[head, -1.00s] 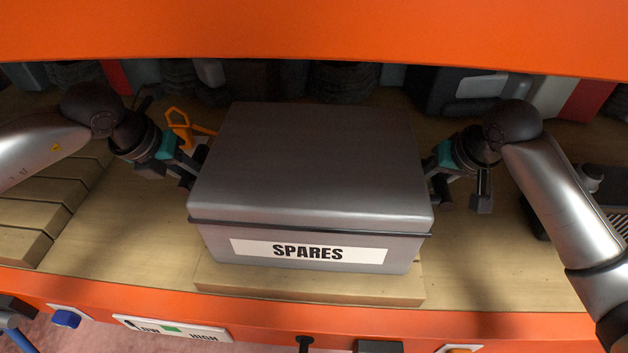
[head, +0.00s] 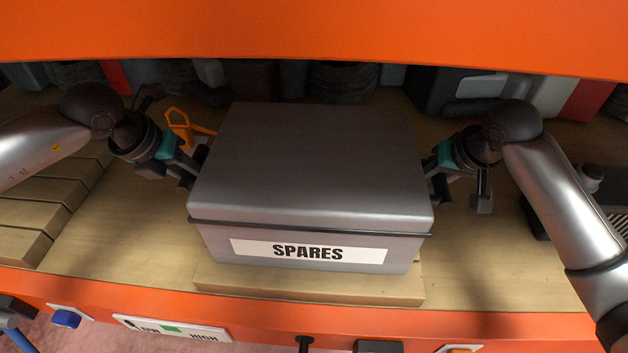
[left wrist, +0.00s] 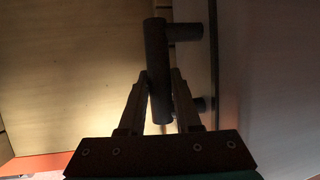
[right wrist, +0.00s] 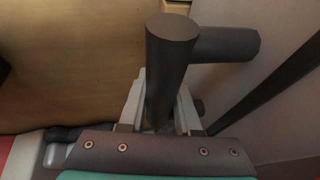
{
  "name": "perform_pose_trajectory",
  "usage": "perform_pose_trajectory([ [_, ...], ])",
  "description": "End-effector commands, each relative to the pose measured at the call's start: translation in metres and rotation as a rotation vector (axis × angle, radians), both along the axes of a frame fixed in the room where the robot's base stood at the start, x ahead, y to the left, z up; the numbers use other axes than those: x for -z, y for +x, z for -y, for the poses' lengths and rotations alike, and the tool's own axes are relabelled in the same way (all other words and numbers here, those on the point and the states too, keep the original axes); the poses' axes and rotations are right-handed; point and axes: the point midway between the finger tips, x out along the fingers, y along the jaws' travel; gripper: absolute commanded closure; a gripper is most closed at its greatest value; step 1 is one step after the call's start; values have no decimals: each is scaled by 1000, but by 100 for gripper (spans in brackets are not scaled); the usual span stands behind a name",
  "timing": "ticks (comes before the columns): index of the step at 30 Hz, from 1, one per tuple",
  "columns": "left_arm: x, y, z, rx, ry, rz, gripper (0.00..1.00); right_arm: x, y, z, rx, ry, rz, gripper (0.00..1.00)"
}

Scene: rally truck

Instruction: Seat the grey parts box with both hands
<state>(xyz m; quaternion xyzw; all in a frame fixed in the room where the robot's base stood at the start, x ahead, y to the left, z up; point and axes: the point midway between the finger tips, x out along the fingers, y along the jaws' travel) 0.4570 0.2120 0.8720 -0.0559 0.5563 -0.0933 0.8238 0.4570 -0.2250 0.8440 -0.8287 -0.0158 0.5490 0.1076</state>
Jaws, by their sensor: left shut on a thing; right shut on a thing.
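The grey parts box (head: 312,165), lid closed and labelled SPARES, is level in the middle of the head view, above a low wooden board (head: 310,286). Whether it touches the board I cannot tell. My left gripper (head: 192,172) is at its left side; in the left wrist view the fingers (left wrist: 160,95) are shut on a dark bar handle (left wrist: 156,60) on the box side. My right gripper (head: 432,178) is at its right side; in the right wrist view the fingers (right wrist: 163,100) are shut on the other dark handle (right wrist: 168,60). The box's underside is hidden.
Wooden slats (head: 40,215) lie on the left of the wooden deck (head: 490,270). An orange hook-shaped piece (head: 180,122) stands behind my left gripper. Dark tyres (head: 342,82) line the back. An orange panel (head: 314,30) hangs over the top; an orange edge runs along the front.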

Motion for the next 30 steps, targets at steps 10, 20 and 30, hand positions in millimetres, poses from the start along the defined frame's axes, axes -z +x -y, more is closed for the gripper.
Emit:
perform_pose_trajectory([
  [10,-4,2,-1,-3,1,8,100,-5,2,2,3,-1,8,100],
  [20,-19,2,-2,-3,2,7,100,-19,2,2,3,-2,7,100],
  [30,-43,2,-2,-3,2,7,100,-44,2,2,4,-2,7,100],
])
